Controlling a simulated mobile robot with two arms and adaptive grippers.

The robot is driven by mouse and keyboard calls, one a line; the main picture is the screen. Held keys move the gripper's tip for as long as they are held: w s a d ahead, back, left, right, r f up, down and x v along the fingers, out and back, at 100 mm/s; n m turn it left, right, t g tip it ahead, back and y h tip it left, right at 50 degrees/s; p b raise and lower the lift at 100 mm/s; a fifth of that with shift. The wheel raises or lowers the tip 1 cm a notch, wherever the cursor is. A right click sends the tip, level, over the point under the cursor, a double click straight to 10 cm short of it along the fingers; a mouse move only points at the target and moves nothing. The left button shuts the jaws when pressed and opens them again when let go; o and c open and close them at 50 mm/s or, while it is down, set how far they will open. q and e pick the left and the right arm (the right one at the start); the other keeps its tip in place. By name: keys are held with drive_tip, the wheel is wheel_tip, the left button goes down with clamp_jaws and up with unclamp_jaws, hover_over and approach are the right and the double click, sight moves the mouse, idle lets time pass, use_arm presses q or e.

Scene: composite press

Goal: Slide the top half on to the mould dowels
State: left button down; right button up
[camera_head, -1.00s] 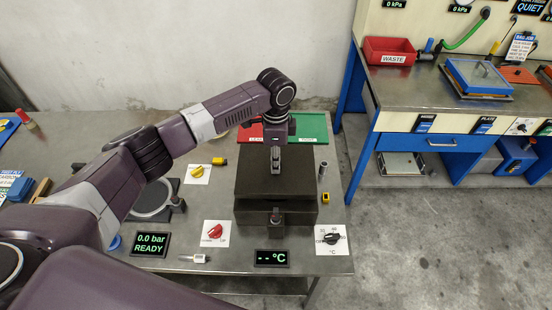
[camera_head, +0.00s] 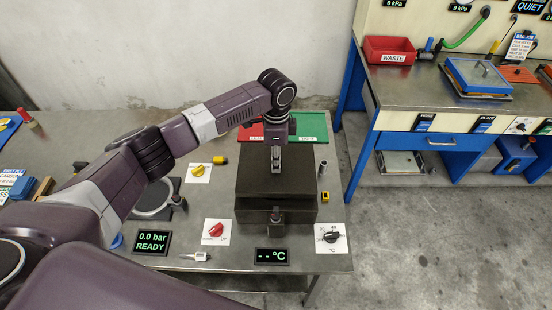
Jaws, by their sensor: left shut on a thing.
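My left gripper (camera_head: 278,168) points straight down over the dark, square mould block on the bench. It is shut on the top half (camera_head: 255,183), at the middle of its upper face. The top half sits over the lower half (camera_head: 250,214), and their edges look roughly lined up. I cannot tell whether the faces touch. The dowels are hidden under the top half. My right gripper is not in view.
Red and green trays (camera_head: 309,127) lie behind the block. A small metal cylinder (camera_head: 323,167) and a yellow item (camera_head: 325,197) stand close on its right. Dials and displays reading "READY" (camera_head: 152,243) and "-- °C" (camera_head: 272,257) sit in front and left.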

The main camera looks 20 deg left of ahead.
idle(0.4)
use_arm(q)
drive_tip(key=shift+f+b, duration=0.4)
drive_tip(key=shift+f, duration=0.3)
drive_tip(key=shift+f+b, duration=0.3)
drive_tip(key=shift+f, duration=0.4)
drive_tip(key=shift+f, duration=0.1)
idle(0.6)
drive_tip(key=c, duration=1.6)
unclamp_jaws()
drive_tip(key=shift+f, duration=0.1)
wheel_tip(320, 180, up, 12)
drive_tip(key=shift+r, duration=0.1)
